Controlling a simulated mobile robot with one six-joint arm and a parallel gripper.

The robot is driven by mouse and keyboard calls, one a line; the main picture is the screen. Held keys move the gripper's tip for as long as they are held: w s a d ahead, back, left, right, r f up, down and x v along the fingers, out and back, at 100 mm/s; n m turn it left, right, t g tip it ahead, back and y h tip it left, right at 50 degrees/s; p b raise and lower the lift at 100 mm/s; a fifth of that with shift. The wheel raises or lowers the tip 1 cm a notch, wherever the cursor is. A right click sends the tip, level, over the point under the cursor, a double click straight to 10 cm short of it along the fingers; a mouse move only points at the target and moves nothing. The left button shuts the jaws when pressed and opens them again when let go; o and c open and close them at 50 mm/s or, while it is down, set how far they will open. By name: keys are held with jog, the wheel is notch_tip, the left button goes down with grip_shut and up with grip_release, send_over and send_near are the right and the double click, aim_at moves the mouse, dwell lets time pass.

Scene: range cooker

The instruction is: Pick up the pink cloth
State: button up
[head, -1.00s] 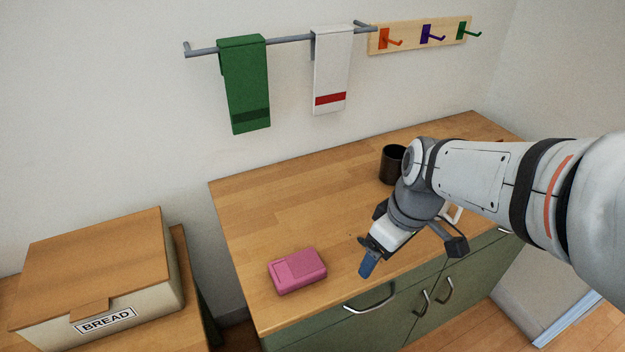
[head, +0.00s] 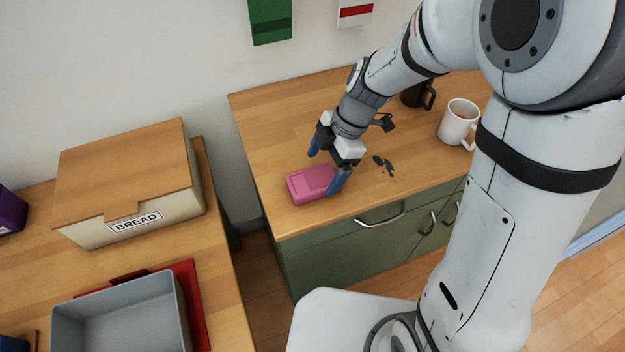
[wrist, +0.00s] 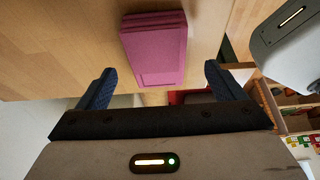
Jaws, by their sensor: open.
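The pink cloth (head: 312,184) is a folded block lying on the wooden counter near its front left corner. In the wrist view the pink cloth (wrist: 155,50) lies ahead of the fingers, roughly centred between them. My gripper (head: 328,166) is open, with one blue finger behind the cloth and the other at its right front side in the head view. In the wrist view my gripper (wrist: 158,80) shows both blue fingers wide apart with nothing between the tips. I cannot tell whether a finger touches the cloth.
A white mug (head: 458,122) and a dark mug (head: 417,95) stand on the counter to the right. A bread box (head: 130,185) and a grey bin (head: 120,312) are on the left counter, across a gap. Green and white towels hang behind.

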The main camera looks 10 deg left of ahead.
aim_at(315, 179)
jog(key=x, duration=0.4)
jog(key=shift+a+f+p, duration=0.1)
jog(key=shift+a+p, duration=0.05)
jog(key=shift+p, duration=0.2)
jog(key=shift+c, duration=0.2)
jog(key=c, duration=1)
notch_tip(315, 179, up, 10)
jog(key=shift+r+b, duration=0.1)
jog(key=shift+b, duration=0.3)
jog(key=o, duration=0.4)
jog(key=c, duration=0.3)
